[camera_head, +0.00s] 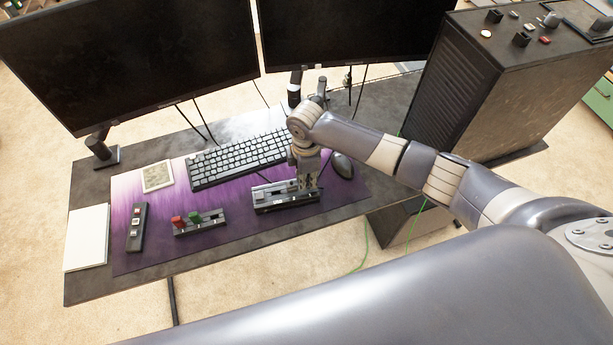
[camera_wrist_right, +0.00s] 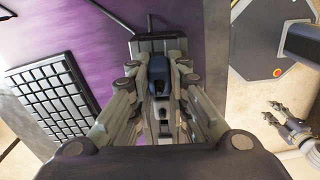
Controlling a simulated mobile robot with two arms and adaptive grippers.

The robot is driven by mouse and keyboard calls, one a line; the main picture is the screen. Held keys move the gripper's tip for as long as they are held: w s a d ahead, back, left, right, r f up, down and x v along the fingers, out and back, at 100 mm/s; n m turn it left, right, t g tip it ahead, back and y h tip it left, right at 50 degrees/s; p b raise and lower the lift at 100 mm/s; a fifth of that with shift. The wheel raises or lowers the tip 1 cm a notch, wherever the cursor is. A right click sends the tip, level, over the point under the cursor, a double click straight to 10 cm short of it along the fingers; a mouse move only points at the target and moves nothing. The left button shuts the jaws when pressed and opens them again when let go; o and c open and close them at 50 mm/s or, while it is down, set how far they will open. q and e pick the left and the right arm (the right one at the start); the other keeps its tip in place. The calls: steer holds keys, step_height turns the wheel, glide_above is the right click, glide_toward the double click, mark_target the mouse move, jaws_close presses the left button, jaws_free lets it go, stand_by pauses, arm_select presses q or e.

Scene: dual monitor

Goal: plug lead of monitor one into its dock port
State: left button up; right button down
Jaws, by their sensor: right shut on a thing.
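My right gripper (camera_head: 306,184) points down over a long dark dock strip (camera_head: 272,199) on the purple mat. In the right wrist view its fingers (camera_wrist_right: 158,82) are shut on a dark blue plug (camera_wrist_right: 158,88), lined up above the dock strip (camera_wrist_right: 158,42). The fingers hide the plug's lower end, so I cannot tell whether it sits in a port. What looks like my left gripper (camera_wrist_right: 271,110) shows small at the right of that view, with its fingers apart and nothing seen between them.
Two monitors (camera_head: 130,55) stand at the back. A dark tower (camera_head: 450,95) stands right.

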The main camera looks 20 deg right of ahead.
steer(key=shift+f+b, duration=0.5)
steer(key=shift+f, duration=0.4)
steer(key=c, duration=1.4)
jaws_free()
steer(key=shift+c, duration=0.2)
steer(key=shift+r, duration=0.1)
step_height(320, 180, up, 12)
steer(key=shift+f, duration=0.1)
